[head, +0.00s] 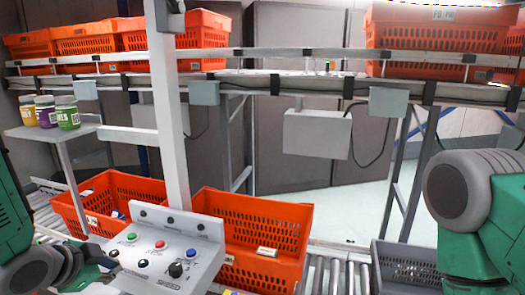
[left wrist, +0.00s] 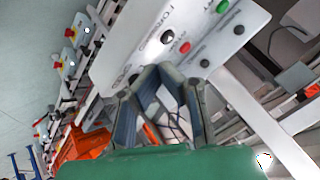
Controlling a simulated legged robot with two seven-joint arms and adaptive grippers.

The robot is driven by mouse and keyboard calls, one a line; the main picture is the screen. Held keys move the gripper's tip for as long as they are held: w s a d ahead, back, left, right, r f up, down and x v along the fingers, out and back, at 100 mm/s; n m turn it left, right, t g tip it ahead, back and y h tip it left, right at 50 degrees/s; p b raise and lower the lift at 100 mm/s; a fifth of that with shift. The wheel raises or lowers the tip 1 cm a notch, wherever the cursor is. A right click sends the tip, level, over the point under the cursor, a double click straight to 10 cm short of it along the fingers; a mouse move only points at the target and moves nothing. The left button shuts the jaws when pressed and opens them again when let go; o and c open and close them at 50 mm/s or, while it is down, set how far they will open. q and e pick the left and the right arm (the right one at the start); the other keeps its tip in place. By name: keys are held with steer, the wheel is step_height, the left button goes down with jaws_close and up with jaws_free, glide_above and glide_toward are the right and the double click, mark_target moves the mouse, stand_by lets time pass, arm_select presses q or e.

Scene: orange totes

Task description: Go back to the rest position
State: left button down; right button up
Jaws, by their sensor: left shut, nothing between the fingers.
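My left gripper (head: 98,268) is at the lower left of the head view, beside the left edge of the grey control panel (head: 190,232). In the left wrist view its fingers (left wrist: 160,74) come together with nothing between them, in front of the panel (left wrist: 142,40). Whether it touches the panel cannot be told. My right arm, green and grey, is at the right edge of the head view. Its gripper is out of frame.
An orange tote (head: 268,216) stands behind the panel and another (head: 112,186) to its left. A grey crate (head: 405,262) is by my right arm. Jars (head: 46,110) stand on a small shelf at left. A grey post (head: 168,110) rises behind the panel.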

arm_select(q)
steer(key=s+d+f+n+g+b, duration=0.1)
steer(key=s+f+n+b, duration=0.1)
steer(key=s+f, duration=0.35)
steer(key=s+f+n+g+b, duration=0.2)
steer(key=s+f, duration=0.1)
steer(key=f, duration=0.6)
steer(key=s+d+f+n+g+b, duration=0.1)
steer(key=s+f, duration=0.3)
steer(key=f, duration=0.3)
steer(key=s+d+f+n+g+y+b, duration=0.1)
steer(key=s+f+n+g+b, duration=0.3)
steer(key=s+f, duration=0.8)
steer(key=s+n, duration=0.1)
steer(key=s, duration=0.3)
steer(key=shift+d+y, duration=0.4)
arm_select(e)
step_height(320, 180, down, 10)
steer(key=shift+w+d, duration=0.15)
steer(key=shift+w, duration=0.15)
arm_select(q)
steer(key=shift+a+f, duration=0.1)
steer(key=shift+w, duration=0.2)
